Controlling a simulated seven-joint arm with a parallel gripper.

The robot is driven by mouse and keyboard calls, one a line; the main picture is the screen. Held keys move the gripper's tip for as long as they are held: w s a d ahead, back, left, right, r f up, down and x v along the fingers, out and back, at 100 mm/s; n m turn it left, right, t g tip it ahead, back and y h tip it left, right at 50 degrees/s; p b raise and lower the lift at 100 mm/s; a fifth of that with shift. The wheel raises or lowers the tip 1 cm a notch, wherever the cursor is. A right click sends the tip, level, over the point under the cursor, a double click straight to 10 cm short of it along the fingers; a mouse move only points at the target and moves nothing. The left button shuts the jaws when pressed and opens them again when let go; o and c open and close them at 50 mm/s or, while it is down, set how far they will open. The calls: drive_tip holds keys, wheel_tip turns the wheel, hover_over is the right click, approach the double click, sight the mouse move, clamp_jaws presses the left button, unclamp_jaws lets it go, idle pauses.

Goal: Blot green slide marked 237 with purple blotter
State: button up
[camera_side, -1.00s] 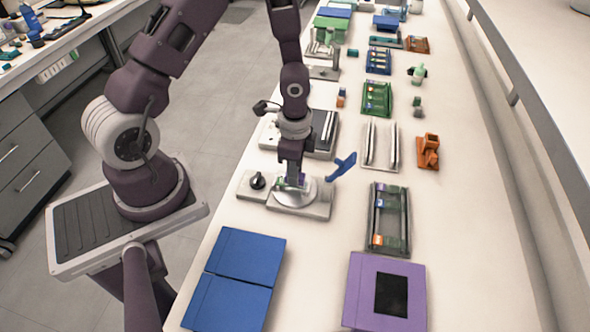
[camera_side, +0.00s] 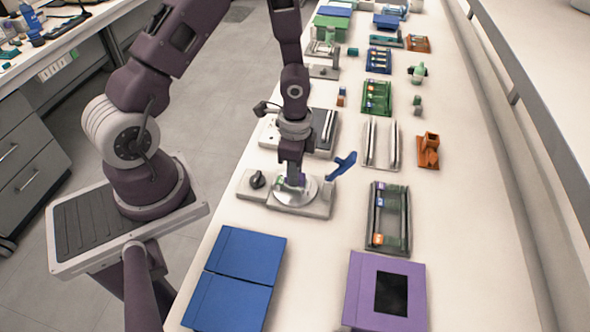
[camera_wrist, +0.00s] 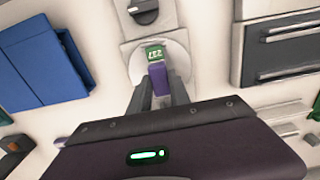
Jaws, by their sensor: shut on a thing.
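The green slide marked 237 (camera_wrist: 155,52) lies on a round pale disc (camera_wrist: 176,46) in the wrist view, its number upside down. In the side view the disc (camera_side: 311,191) is part of a grey base, and my gripper (camera_side: 293,182) is low over it. My gripper (camera_wrist: 160,98) is shut on the purple blotter (camera_wrist: 158,76). The purple blotter's far end is right at the slide's near edge in the wrist view. I cannot tell whether they touch. The gripper mostly hides the slide and blotter in the side view.
A dark knob (camera_side: 257,181) stands on the base left of the disc. A blue angled piece (camera_side: 343,164) is close on the right. Blue boxes (camera_side: 246,255), a slide rack (camera_side: 377,240) and a purple box (camera_side: 360,280) lie nearer the camera. Bare bench lies between them.

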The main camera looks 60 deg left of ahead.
drive_tip(key=o, duration=1)
wheel_tip(320, 180, up, 7)
drive_tip(key=shift+r, duration=0.1)
idle(1.7)
